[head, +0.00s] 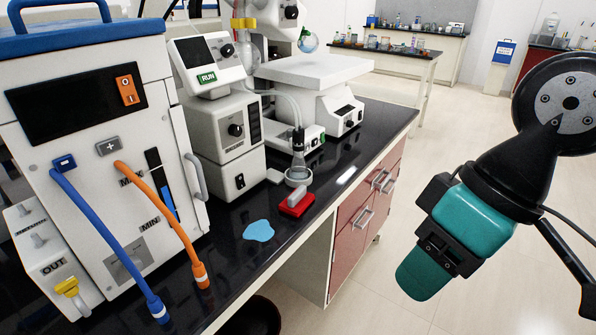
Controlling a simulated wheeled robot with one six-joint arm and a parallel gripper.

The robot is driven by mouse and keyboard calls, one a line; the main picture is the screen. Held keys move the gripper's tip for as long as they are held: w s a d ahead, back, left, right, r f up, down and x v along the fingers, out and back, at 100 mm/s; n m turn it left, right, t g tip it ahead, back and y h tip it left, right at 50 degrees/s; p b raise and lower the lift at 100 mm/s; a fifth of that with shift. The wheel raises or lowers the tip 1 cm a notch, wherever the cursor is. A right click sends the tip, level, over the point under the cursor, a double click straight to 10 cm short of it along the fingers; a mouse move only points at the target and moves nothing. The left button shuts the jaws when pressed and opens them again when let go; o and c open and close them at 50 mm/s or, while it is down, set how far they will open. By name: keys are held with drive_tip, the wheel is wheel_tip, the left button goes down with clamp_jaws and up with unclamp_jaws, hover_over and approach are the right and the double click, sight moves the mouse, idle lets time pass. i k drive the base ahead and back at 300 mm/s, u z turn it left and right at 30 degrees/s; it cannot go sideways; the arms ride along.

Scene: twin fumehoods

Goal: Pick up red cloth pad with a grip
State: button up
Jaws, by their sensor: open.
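The red cloth pad (296,205) lies on the black bench top near its front edge. A grey grip stands up on top of it. My gripper (428,268), teal and black, hangs over the floor to the right of the bench. It is open, well apart from the pad and holding nothing that I can see. Its fingertips are hard to make out from this side.
A light-blue puddle (259,230) lies left of the pad on the bench top. A white machine with blue and orange hoses (175,200) fills the left. Red drawers (365,205) are below the bench; the floor right is clear.

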sight(296, 204)
drive_tip(key=u, duration=1.35)
drive_tip(key=i, duration=0.5)
drive_tip(key=u, duration=0.15)
